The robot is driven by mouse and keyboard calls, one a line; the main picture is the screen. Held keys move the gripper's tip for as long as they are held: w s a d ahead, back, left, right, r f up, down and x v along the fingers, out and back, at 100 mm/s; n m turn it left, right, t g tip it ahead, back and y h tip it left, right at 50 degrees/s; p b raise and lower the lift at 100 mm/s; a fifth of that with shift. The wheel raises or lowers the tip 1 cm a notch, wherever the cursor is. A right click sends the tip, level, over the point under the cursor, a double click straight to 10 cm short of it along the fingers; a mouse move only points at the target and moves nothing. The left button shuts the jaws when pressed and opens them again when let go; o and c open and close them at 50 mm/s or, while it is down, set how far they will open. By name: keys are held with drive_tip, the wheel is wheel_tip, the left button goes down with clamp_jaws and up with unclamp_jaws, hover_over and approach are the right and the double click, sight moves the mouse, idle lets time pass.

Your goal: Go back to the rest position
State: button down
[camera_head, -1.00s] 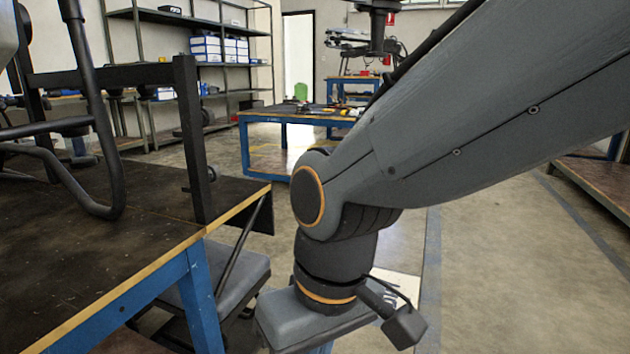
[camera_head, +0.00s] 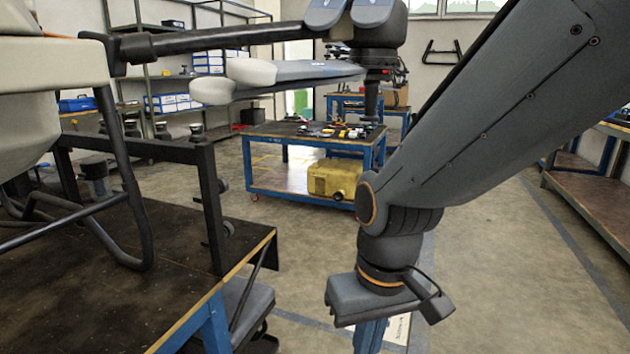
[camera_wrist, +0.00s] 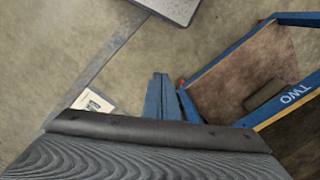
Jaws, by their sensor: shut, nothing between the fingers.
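My gripper (camera_head: 370,336) hangs below my wrist at the lower middle of the head view, partly cut off by the bottom edge. Its blue fingers point down and are together. In the wrist view the fingers (camera_wrist: 160,98) show side by side with nothing between them. My gripper is over open floor, to the right of the dark-topped table (camera_head: 110,300) and apart from it.
The drone (camera_head: 35,120) stands on the left table, its dark arm (camera_head: 210,40) and propellers reaching right. A blue-legged workbench (camera_head: 300,136) with tools stands behind, a yellow case (camera_head: 335,178) on its lower shelf. Another bench (camera_head: 600,195) is at right. Floor between is clear.

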drive_tip(key=s+d+r+m+p, duration=0.2)
drive_tip(key=d+r+m+p, duration=0.1)
drive_tip(key=d+r+p, duration=0.9)
wheel_tip(320, 180, up, 3)
drive_tip(key=p, duration=0.6)
drive_tip(key=shift+s+h, duration=0.2)
drive_tip(key=shift+h, duration=0.2)
